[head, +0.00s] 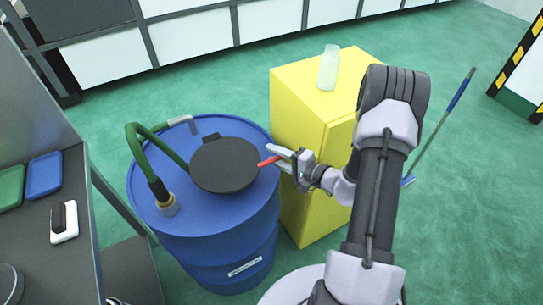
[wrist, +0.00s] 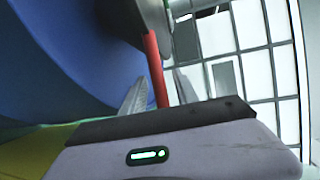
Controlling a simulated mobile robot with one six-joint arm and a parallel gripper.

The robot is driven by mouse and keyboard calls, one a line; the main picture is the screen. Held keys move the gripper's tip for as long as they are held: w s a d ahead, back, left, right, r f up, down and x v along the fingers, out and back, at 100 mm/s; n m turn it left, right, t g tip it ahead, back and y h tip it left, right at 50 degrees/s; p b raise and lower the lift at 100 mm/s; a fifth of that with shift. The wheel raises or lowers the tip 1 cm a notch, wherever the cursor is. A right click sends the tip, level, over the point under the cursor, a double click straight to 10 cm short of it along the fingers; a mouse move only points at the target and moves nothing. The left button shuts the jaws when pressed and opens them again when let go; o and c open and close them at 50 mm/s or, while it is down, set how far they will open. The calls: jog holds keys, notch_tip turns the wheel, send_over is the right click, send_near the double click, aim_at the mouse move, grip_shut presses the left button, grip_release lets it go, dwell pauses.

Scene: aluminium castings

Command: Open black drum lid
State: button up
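The round black drum lid (head: 225,165) lies flat and closed on top of the blue drum (head: 240,245), with a dark hinge block at its far edge. A red handle (head: 268,161) sticks out from the lid's right side. My gripper (head: 281,158) is at the drum's right edge, with its fingers around the handle's outer end. In the wrist view, the red handle (wrist: 155,70) runs between the two fingers, with gaps on both sides. My gripper looks open there. The lid's dark underside or edge shows at the top of the wrist view.
A green hose (head: 140,150) with a brass fitting rises from the drum top, left of the lid. A yellow cabinet (head: 300,100) with a pale bottle (head: 328,68) stands close behind my gripper. A grey workbench (head: 40,220) is at the left. Green floor is open at the right.

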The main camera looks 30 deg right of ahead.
jog(key=shift+x, duration=0.8)
jog(key=shift+r, duration=0.1)
grip_shut()
dwell(0.8)
